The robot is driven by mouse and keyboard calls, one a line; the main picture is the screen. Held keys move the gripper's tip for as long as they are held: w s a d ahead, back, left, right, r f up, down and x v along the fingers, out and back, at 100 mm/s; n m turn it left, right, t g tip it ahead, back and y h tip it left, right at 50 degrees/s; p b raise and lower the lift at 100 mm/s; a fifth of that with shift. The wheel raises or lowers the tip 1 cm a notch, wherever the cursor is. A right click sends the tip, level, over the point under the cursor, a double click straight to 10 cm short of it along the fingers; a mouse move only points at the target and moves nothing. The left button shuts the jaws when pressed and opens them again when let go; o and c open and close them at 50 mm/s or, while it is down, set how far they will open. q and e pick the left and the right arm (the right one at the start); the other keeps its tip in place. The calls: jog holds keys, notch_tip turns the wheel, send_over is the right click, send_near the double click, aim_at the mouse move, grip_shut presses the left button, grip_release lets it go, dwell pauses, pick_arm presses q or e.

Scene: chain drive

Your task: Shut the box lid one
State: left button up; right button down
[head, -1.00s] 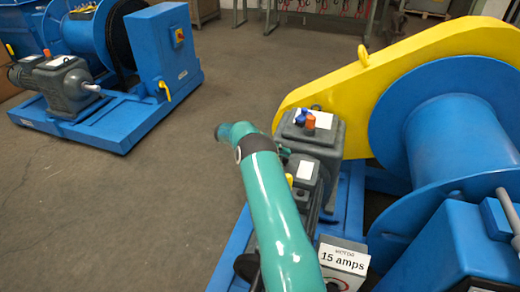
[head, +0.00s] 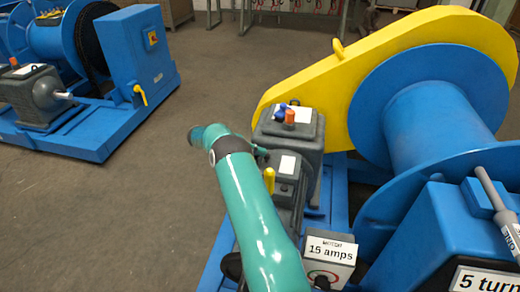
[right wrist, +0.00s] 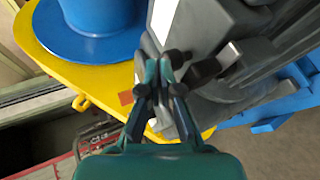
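A grey handle or bar (head: 490,195) with a "ONE" label (head: 508,238) lies at the right edge in the head view, over a blue box (head: 440,235) marked "5 turn". The picture edge cuts this box off, and I cannot tell how any lid on it stands. My right arm reaches up from the bottom middle, left of the box. My right gripper (right wrist: 160,72) shows in the right wrist view with its fingertips close together and nothing visible between them, in front of grey machine housing (right wrist: 205,35). My left gripper is out of view.
A blue drum (head: 430,120) with a yellow guard (head: 400,55) stands behind the box. A grey gearbox (head: 290,140) and a "15 amps" sign box (head: 331,250) are close beside my right arm. Another blue machine (head: 135,50) stands left. Floor (head: 110,210) between is clear.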

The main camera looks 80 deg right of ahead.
notch_tip(320, 180, up, 4)
jog(key=shift+w+r+p, duration=0.15)
jog(key=shift+p, duration=0.65)
jog(key=f+v, duration=0.1)
jog(key=v, duration=0.8)
jog(key=shift+w+a, duration=0.25)
jog(key=shift+w, duration=0.4)
